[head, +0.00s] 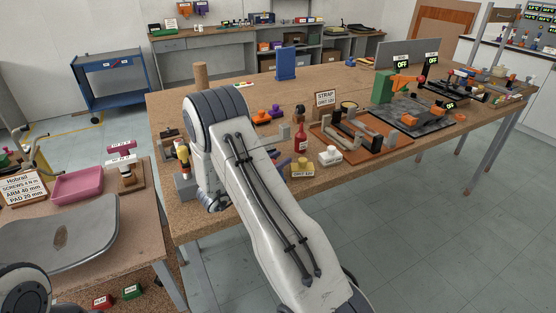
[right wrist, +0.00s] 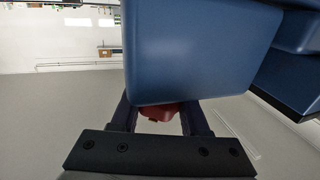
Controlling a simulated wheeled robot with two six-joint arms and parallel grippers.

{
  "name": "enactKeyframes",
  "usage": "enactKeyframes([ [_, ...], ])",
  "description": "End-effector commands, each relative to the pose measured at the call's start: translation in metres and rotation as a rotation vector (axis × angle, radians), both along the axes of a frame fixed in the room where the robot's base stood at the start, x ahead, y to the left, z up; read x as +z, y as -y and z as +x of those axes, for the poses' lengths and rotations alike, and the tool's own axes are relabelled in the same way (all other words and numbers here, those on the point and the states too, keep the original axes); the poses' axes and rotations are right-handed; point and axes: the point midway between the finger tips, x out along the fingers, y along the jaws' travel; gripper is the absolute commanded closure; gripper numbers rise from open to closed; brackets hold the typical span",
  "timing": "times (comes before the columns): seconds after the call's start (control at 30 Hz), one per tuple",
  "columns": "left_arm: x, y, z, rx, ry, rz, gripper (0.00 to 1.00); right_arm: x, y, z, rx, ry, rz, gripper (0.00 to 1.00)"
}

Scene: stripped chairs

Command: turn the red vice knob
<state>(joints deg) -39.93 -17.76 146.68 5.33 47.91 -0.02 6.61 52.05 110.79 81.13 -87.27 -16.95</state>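My right arm comes in from the bottom right in the head view and reaches over the near left corner of the big table. Its gripper (head: 215,203) hangs low at that corner, mostly hidden by the arm. In the right wrist view a large blue body (right wrist: 195,50) fills the upper middle. Under its lower edge the red knob (right wrist: 158,112) shows between the two fingers of the right gripper (right wrist: 158,110). The fingers stand on either side of it; their tips are hidden, and I cannot tell whether they press on it. My left gripper is not in view.
A screwdriver in a grey block (head: 187,187) stands just left of the right gripper. A chair seat (head: 60,235) and pink tray (head: 77,186) lie on the left bench.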

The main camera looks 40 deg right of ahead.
Motion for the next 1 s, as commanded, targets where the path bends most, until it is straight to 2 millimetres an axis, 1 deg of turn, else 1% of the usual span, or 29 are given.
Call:
enactKeyframes([
  [0.27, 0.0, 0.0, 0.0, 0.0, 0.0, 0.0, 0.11, 0.0, 0.0, 0.0, 0.01, 0.0, 0.0, 1.0],
  [0.47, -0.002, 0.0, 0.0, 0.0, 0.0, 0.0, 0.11, 0.0, 0.0, 0.001, 0.076, -0.001, -0.001, 1.0],
  [0.77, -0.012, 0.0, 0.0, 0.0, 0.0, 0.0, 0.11, -0.001, -0.001, 0.007, 0.305, -0.002, 0.001, 1.0],
  [1.0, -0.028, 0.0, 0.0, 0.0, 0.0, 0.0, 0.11, -0.003, -0.003, 0.013, 0.53, 0.002, -0.001, 1.0],
])
